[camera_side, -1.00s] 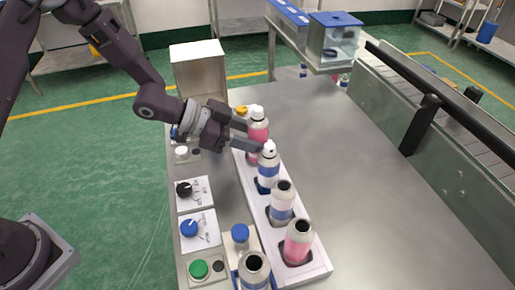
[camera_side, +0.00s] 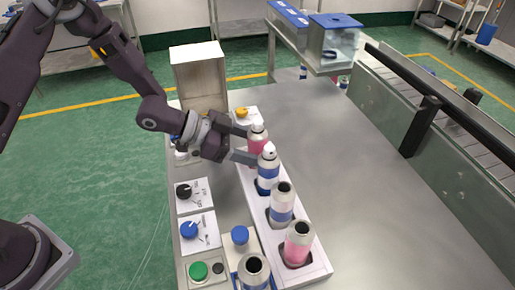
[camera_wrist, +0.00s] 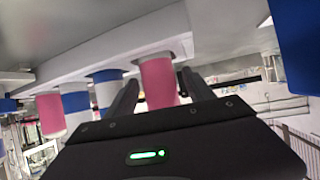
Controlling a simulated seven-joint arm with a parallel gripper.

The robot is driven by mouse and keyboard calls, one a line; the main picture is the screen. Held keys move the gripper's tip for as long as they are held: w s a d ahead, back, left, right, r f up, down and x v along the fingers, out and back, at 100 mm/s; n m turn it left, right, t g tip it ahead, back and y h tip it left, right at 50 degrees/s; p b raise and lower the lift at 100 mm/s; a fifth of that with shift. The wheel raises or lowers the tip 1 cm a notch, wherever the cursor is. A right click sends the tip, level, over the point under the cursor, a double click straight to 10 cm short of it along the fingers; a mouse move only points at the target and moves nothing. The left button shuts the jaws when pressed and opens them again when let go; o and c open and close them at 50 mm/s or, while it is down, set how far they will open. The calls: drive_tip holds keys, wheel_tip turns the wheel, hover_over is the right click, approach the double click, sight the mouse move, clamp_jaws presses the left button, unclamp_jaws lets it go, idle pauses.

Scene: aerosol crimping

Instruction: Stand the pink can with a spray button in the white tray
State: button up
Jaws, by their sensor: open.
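The pink can with a white spray button (camera_side: 257,147) stands upright at the far end of the long white tray (camera_side: 316,268); its base is partly hidden by my gripper. My gripper (camera_side: 251,146) is open, with one finger on either side of this can. In the wrist view the pink can (camera_wrist: 158,84) shows between the two spread fingers (camera_wrist: 160,98). I cannot tell there whether a finger still touches it.
In the same tray, nearer the camera, stand a blue can with a white spray button (camera_side: 267,172), an open-topped blue-and-white can (camera_side: 282,207) and an open-topped pink can (camera_side: 298,244). Another open-topped can (camera_side: 254,271) stands left of the tray. The table right of the tray is clear.

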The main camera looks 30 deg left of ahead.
drive_tip(key=v, duration=1.2)
drive_tip(key=s+a+r+n+t+y, duration=0.2)
drive_tip(key=a+r+n+y, duration=0.3)
drive_tip(key=a+r+y, duration=0.6)
drive_tip(key=s+d+r+n+g, duration=0.1)
drive_tip(key=s+n, duration=0.2)
drive_tip(key=s, duration=0.8)
drive_tip(key=s+d+r+n+g, duration=0.1)
drive_tip(key=s+n+g, duration=0.1)
drive_tip(key=s, duration=0.9)
drive_tip(key=shift+d+r+n+h, duration=0.25)
drive_tip(key=shift+d+n+h, duration=0.15)
drive_tip(key=shift+n, duration=0.2)
drive_tip(key=shift+s, duration=0.15)
